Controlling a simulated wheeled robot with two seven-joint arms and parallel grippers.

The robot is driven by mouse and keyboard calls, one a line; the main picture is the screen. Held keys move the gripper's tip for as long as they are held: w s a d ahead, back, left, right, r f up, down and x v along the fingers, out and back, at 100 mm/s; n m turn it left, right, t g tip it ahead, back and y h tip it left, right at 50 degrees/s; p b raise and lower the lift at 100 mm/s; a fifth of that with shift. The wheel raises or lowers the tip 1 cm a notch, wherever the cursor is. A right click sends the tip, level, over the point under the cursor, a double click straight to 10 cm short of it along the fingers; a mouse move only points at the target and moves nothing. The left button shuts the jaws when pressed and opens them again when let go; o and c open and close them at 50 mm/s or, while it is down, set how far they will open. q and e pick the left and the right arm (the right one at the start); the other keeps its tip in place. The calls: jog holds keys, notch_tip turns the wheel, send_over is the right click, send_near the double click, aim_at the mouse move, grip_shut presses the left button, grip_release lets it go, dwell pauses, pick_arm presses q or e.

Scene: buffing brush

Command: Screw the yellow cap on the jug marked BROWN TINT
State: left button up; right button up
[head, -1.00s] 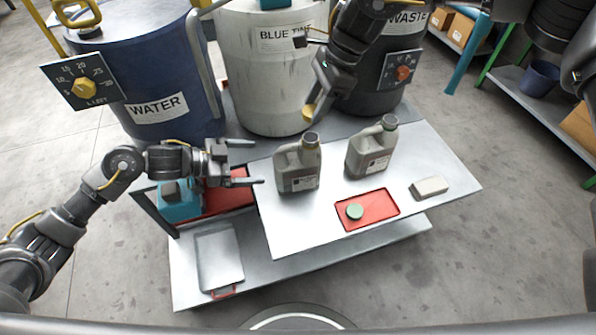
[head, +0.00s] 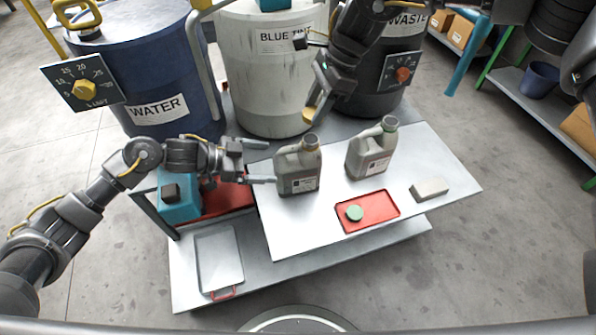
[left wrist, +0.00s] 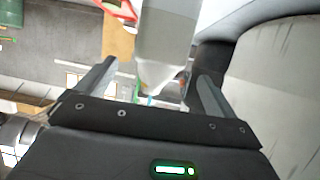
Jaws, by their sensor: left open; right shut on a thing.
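Two grey jugs stand upright on the metal table. In the left wrist view a grey body (left wrist: 168,40), likely this jug, lies ahead between the open fingers (left wrist: 150,90). My right gripper (head: 320,97) is shut on the yellow cap (head: 309,115), held above and behind the left jug.
A green cap (head: 354,213) lies on a red tray (head: 377,199). A pale block (head: 430,189) lies at the table's right. Large drums, WATER (head: 158,85), BLUE TINT (head: 265,85) and WASTE (head: 372,102), stand behind. A teal box (head: 178,202) stands at left.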

pick_arm(q)
jog(key=x, duration=0.6)
jog(key=shift+d+f, duration=0.1)
jog(key=shift+d, duration=0.25)
jog(key=c, duration=1.5)
jog(key=shift+o, duration=0.2)
pick_arm(e)
send_over(308, 139)
jog(key=d, duration=0.1)
jog(key=shift+w+d+f, duration=0.1)
jog(key=shift+f, duration=1.1)
jog(key=shift+d+f, duration=0.1)
jog(key=shift+f, duration=1.05)
jog(key=shift+f, duration=0.9)
jog(key=shift+f, duration=0.55)
